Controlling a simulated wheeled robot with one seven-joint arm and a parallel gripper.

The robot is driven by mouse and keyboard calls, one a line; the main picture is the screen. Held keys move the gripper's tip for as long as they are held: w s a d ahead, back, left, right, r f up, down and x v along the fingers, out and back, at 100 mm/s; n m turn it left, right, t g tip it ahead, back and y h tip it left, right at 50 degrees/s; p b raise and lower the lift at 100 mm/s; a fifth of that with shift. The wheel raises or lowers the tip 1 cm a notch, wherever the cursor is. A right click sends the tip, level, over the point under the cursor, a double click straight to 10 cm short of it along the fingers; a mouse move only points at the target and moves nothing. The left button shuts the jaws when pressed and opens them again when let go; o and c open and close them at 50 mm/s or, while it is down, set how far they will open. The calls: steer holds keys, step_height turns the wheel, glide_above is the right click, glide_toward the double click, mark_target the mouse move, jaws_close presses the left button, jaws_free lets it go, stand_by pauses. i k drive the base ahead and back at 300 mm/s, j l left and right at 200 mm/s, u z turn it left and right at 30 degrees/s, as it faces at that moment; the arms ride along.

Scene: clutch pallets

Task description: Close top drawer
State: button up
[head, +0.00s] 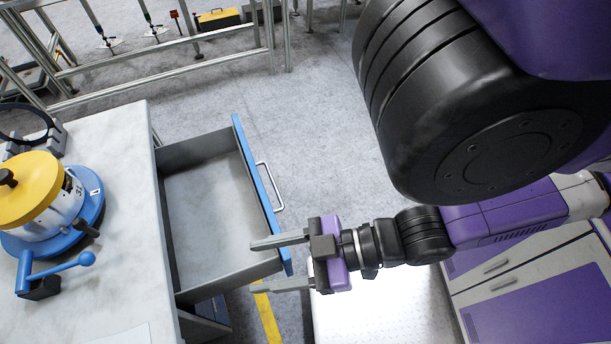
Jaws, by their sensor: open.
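The top drawer (214,213) is pulled out to the right from under the grey worktop. It looks empty, with grey walls and a blue front panel (259,187) that carries a pale bar handle (271,187). My gripper (275,266) is at the near end of the blue front, its fingers pointing left.
A yellow and blue device (42,205) with a blue lever stands on the worktop (122,220) at left. A metal frame (165,75) runs along the back. Grey floor (310,120) is free beyond the drawer. A purple and white cabinet (530,285) is at lower right.

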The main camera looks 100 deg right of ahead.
mark_target(219, 204)
steer(key=k+l+z, duration=0.2)
steer(key=k, duration=0.25)
steer(key=k+l+z, duration=0.25)
steer(key=k+l, duration=0.15)
